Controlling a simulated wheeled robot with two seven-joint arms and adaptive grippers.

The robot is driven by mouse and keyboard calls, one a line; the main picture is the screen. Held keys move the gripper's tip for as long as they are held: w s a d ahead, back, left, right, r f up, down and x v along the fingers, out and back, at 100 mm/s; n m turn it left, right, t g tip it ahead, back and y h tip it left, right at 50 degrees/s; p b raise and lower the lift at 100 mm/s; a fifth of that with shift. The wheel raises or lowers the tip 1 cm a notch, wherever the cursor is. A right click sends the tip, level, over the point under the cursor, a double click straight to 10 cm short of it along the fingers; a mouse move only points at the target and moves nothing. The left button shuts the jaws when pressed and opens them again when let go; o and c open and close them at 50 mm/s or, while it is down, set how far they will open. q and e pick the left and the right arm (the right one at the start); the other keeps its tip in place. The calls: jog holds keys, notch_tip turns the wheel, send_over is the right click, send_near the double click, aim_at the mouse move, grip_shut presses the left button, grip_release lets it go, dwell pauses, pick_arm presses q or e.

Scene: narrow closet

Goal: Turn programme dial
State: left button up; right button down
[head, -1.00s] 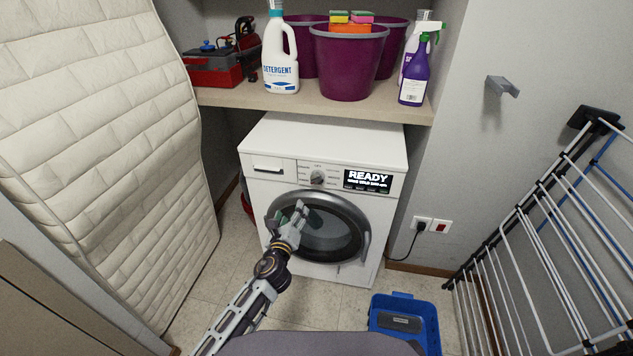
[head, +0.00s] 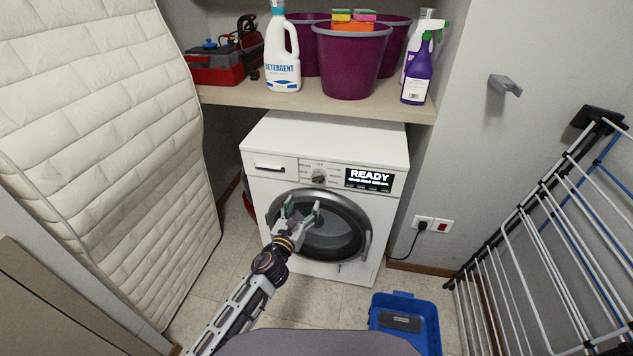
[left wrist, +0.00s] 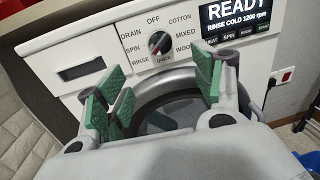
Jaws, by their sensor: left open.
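The display (left wrist: 235,17) reads READY, RINSE COLD 1200 rpm. My left gripper (head: 302,207) is open and empty, below the dial and in front of the round door. In the left wrist view its green-padded fingers (left wrist: 160,88) are spread wide, with the dial beyond and between them. My right gripper is not in view.
A shelf (head: 310,101) above the machine holds a detergent bottle (head: 283,55), purple buckets (head: 350,65) and a spray bottle (head: 417,78). A mattress (head: 100,140) leans at left. A drying rack (head: 550,220) stands at right. A blue crate (head: 428,310) sits on the floor.

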pick_arm(q)
jog(key=shift+w, duration=0.15)
send_near(316, 181)
jog(key=shift+x, duration=1.7)
jog(key=shift+b+x, duration=0.8)
jog(key=shift+x, duration=0.7)
jog(key=shift+w+d, duration=0.3)
jog(key=shift+w, duration=0.35)
jog(key=shift+b+x, duration=0.4)
jog(key=shift+x, duration=0.45)
jog(key=shift+w+r, duration=0.1)
jog(key=shift+w, duration=0.1)
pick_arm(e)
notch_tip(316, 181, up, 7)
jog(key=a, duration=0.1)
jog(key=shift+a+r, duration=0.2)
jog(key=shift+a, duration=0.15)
